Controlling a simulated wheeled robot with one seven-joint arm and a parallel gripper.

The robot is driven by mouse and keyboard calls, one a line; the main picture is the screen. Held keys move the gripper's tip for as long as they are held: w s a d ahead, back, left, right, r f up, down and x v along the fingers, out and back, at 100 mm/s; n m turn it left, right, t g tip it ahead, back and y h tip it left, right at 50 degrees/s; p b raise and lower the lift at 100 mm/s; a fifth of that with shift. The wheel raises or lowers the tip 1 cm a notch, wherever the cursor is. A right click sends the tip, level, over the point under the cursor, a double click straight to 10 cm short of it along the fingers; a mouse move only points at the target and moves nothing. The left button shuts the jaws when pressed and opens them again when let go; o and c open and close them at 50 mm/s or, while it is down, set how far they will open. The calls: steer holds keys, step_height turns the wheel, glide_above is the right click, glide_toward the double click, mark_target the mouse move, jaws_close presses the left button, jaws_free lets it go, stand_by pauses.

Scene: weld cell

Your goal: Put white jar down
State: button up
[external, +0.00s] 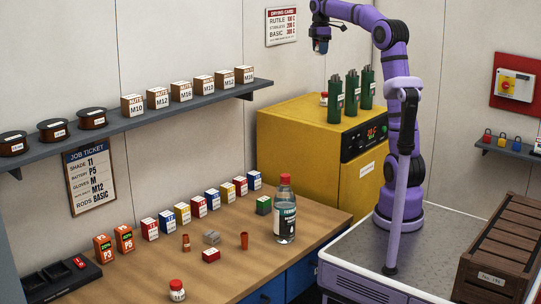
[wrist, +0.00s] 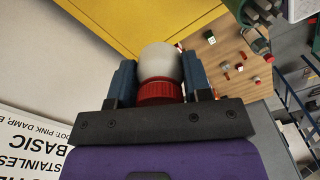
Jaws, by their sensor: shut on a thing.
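My gripper (external: 321,46) is raised above the yellow cabinet (external: 290,112), near the wall. In the wrist view my gripper (wrist: 159,75) has its two blue fingers on either side of a jar with a white body (wrist: 160,62) and a red lid (wrist: 159,92). The lid is toward my palm and the white end points away. The held jar can hardly be made out in the external view. Another small white jar with a red lid (external: 323,99) stands on the cabinet top, below my gripper. A similar jar (external: 177,290) stands on the bench's front edge.
Several green canisters (external: 351,92) stand on the cabinet top, right of the small jar. The cabinet top left of it looks clear. A drying card (external: 282,27) hangs on the wall close to my gripper. The wooden bench (external: 245,275) holds boxes and a clear bottle (external: 285,215).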

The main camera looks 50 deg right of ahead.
steer(key=d, duration=0.4)
steer(key=n, duration=0.3)
glide_above(298, 109)
step_height(298, 109, down, 20)
steer(key=shift+r, duration=0.1)
steer(key=shift+f, duration=2.4)
steer(key=shift+f, duration=0.1)
steer(key=o, duration=0.9)
steer(key=shift+o, duration=0.2)
